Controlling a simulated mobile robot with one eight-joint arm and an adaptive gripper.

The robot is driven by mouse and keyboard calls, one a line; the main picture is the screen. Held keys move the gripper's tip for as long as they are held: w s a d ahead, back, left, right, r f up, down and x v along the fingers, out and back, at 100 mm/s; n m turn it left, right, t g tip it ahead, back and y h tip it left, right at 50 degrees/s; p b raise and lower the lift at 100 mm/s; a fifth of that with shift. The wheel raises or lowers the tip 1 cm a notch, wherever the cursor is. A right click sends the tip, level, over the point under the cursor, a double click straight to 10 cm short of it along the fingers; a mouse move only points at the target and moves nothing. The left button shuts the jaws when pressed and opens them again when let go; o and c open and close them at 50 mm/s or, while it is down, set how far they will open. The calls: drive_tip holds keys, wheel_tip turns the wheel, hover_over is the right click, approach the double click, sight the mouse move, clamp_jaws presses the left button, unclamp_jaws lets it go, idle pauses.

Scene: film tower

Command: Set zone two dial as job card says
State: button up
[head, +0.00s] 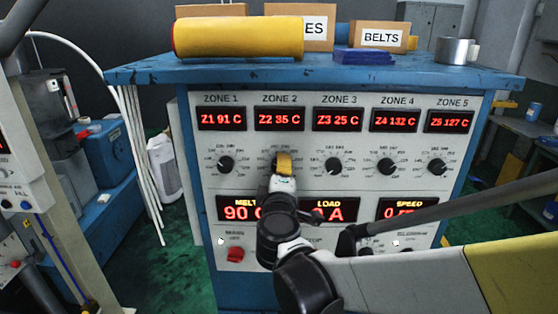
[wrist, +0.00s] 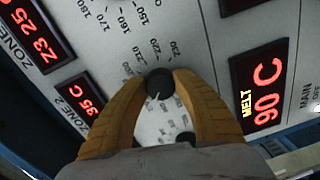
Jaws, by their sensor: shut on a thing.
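My gripper (head: 284,163) is at the zone two dial, under the ZONE 2 label on the control panel. In the wrist view, the yellow fingers of my gripper (wrist: 157,88) are shut on the black zone two dial (wrist: 158,82), one on each side. A pale pointer mark shows on the dial's lower edge in that view. The scale is partly hidden by the fingers, so the exact setting cannot be read. The zone two display (head: 279,118) reads Z2 35 C. No job card can be made out.
The zone one dial (head: 226,164) and zone three dial (head: 333,165) sit close on either side. Below are the MELT display (head: 240,208) and a red switch (head: 235,254). A yellow roll (head: 238,38), boxes and a tape roll (head: 453,51) lie on top.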

drive_tip(key=o, duration=1.2)
drive_tip(key=s, duration=1.2)
drive_tip(key=shift+a+r, duration=0.25)
